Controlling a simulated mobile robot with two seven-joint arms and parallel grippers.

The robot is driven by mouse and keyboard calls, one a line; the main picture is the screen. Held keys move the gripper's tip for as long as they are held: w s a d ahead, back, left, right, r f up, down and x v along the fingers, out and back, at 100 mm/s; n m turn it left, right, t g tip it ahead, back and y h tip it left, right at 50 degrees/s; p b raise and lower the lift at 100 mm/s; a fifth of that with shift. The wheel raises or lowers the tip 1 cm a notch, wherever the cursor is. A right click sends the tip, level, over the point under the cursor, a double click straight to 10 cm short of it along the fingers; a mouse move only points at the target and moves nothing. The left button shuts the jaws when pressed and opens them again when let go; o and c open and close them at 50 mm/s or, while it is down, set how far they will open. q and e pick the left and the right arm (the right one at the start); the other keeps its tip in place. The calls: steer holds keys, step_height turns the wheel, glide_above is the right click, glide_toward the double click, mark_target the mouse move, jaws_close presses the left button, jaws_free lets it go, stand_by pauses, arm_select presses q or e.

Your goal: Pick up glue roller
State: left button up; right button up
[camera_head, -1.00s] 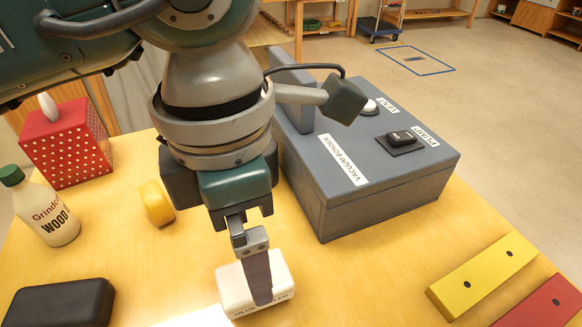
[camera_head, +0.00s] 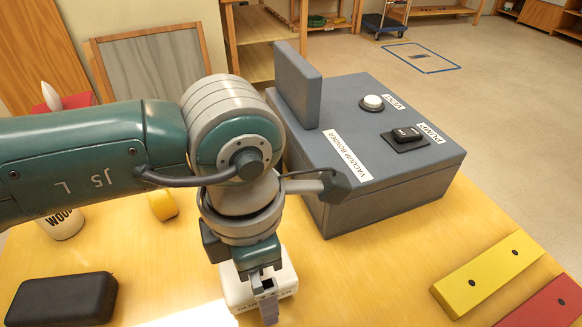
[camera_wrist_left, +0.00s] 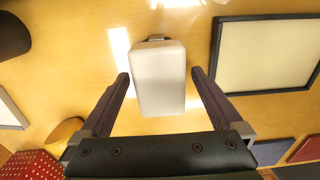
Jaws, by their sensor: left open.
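The glue roller (camera_head: 237,291) is a white rounded block with dark lettering on its front, lying on the wooden table. Its near side is partly hidden by my left gripper (camera_head: 268,297) in the head view. In the left wrist view the white block (camera_wrist_left: 159,80) lies between the two open fingers of my left gripper (camera_wrist_left: 160,76), with a gap visible on each side. A small metal part shows at its far end. My left gripper points down over it and is open. My right gripper is in neither view.
A grey vacuum bonder box (camera_head: 400,178) stands just right of my left arm. A black case (camera_head: 62,298), a yellow object (camera_head: 162,205) and a partly hidden bottle (camera_head: 62,224) are at left. A yellow bar (camera_head: 488,275) and a red bar (camera_head: 548,305) lie at right.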

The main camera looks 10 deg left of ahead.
arm_select(q)
steer(key=shift+f, duration=0.25)
stand_by(0.5)
jaws_close()
stand_by(0.7)
